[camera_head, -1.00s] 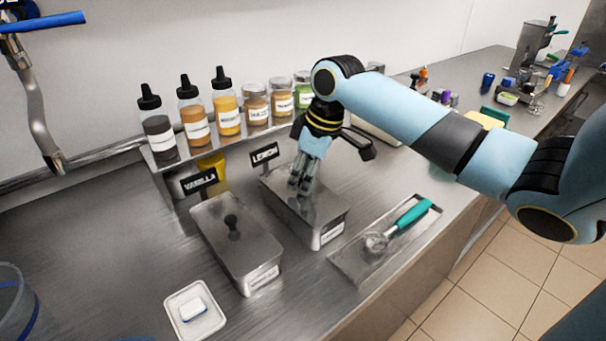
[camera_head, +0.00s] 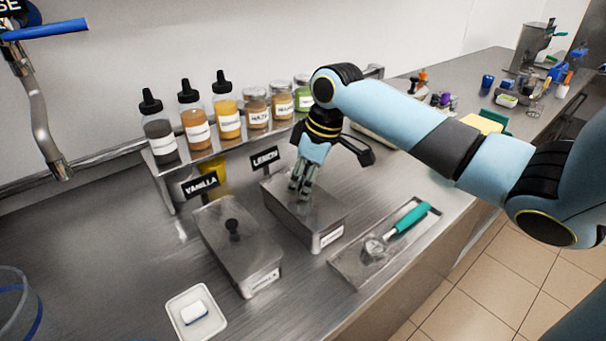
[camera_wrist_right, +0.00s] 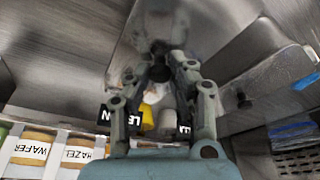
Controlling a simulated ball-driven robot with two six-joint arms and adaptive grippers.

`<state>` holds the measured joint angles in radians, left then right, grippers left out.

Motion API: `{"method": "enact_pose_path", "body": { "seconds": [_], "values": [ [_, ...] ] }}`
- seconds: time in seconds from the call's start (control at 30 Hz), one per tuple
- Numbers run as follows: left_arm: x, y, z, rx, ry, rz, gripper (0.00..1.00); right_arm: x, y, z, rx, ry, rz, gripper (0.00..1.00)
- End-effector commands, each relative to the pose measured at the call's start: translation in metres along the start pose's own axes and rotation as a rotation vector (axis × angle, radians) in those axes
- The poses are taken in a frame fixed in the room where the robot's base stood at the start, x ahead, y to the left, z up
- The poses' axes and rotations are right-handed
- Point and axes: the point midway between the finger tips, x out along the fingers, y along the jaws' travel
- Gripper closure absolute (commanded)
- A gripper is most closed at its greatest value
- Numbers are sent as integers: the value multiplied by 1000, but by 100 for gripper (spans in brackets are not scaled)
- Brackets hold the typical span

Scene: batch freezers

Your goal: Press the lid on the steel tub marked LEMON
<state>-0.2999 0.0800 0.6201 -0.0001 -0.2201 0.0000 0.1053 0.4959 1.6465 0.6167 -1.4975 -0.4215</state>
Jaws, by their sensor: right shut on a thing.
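The steel tub marked LEMON (camera_head: 328,240) stands on the counter below the black LEMON sign (camera_head: 265,158). Its steel lid (camera_head: 322,207) lies over the top; I cannot tell whether its rim is fully seated. My right gripper (camera_head: 301,190) points down at the lid's middle, shut on its dark knob (camera_wrist_right: 160,48), which the fingers mostly hide in the head view. The right gripper (camera_wrist_right: 160,68) also shows in the right wrist view. My left gripper is not in view.
The VANILLA tub (camera_head: 250,283) with its knobbed lid stands close on the left. A tray (camera_head: 345,268) with a teal-handled scoop (camera_head: 408,219) lies on the right. Bottles and jars line the shelf (camera_head: 225,152) behind. A small white dish (camera_head: 185,327) sits in front.

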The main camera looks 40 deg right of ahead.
Motion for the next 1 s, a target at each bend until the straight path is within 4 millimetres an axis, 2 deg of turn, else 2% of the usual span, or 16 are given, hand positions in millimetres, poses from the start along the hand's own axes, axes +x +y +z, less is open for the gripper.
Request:
{"method": "enact_pose_path", "body": {
  "seconds": [0.47,0.5,0.6,0.67,0.87,1.0],
  "values": [
    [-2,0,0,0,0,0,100,0,0,0,0,-1,0,100],
    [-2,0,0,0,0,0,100,0,0,0,0,-1,0,75],
    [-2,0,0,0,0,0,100,0,0,0,0,-1,0,62],
    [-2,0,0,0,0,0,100,0,0,0,0,-1,0,54],
    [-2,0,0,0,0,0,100,0,0,0,0,-1,0,53],
    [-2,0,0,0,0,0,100,0,0,0,0,-1,0,34]
  ]
}}
